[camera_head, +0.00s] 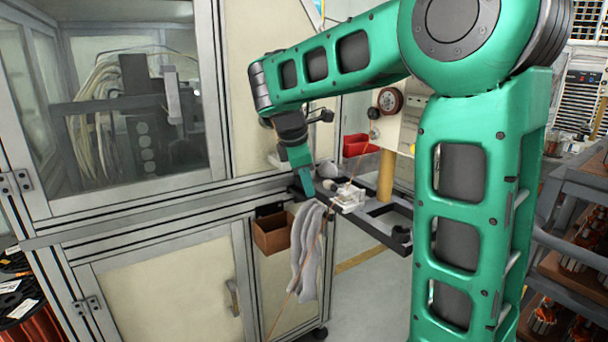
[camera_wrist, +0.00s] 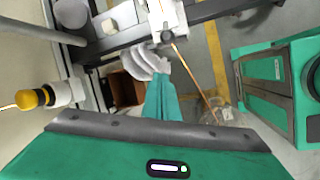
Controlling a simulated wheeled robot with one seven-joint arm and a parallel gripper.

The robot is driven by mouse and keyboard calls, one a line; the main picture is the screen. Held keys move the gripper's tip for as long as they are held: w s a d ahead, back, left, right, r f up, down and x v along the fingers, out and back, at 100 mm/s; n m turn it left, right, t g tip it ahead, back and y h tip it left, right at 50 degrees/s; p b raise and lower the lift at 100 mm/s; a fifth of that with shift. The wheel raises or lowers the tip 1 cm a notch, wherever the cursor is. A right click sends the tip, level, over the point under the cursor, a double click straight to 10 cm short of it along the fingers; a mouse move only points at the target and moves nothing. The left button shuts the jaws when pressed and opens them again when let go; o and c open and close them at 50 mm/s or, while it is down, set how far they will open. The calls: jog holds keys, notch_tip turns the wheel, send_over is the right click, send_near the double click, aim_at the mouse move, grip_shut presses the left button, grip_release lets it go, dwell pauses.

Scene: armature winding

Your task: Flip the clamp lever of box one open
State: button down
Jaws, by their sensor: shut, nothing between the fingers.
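A small white clamp-like fixture (camera_head: 347,198) sits on a dark rail frame (camera_head: 372,225) beside the machine cabinet. It also shows at the top of the wrist view (camera_wrist: 168,16), with a copper-coloured wire running from it. I cannot make out the clamp lever for certain, nor which part is box one. My gripper (camera_head: 308,187) points down, just left of the fixture and apart from it in the head view. In the wrist view its green fingers (camera_wrist: 162,95) are together and empty, with the fixture beyond their tips.
A grey cloth (camera_head: 307,250) hangs below the rail, next to a brown bin (camera_head: 273,232) on the cabinet (camera_head: 165,290). A red bin (camera_head: 355,145) stands behind. In the wrist view a yellow-and-black knob (camera_wrist: 34,98) juts in at left. Open floor lies below the rail.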

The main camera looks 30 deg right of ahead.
jog(key=shift+s+d+f, duration=0.1)
jog(key=shift+s+d, duration=0.1)
jog(key=shift+d, duration=0.45)
jog(key=shift+s+d+f, duration=0.1)
jog(key=shift+s+d, duration=0.15)
jog(key=shift+d, duration=0.35)
jog(key=shift+s+d+f, duration=0.1)
jog(key=shift+s+d, duration=0.1)
jog(key=shift+d, duration=0.45)
jog(key=shift+r, duration=0.2)
jog(key=shift+d+r+y, duration=0.1)
jog(key=shift+r+y, duration=0.05)
jog(key=shift+y, duration=0.25)
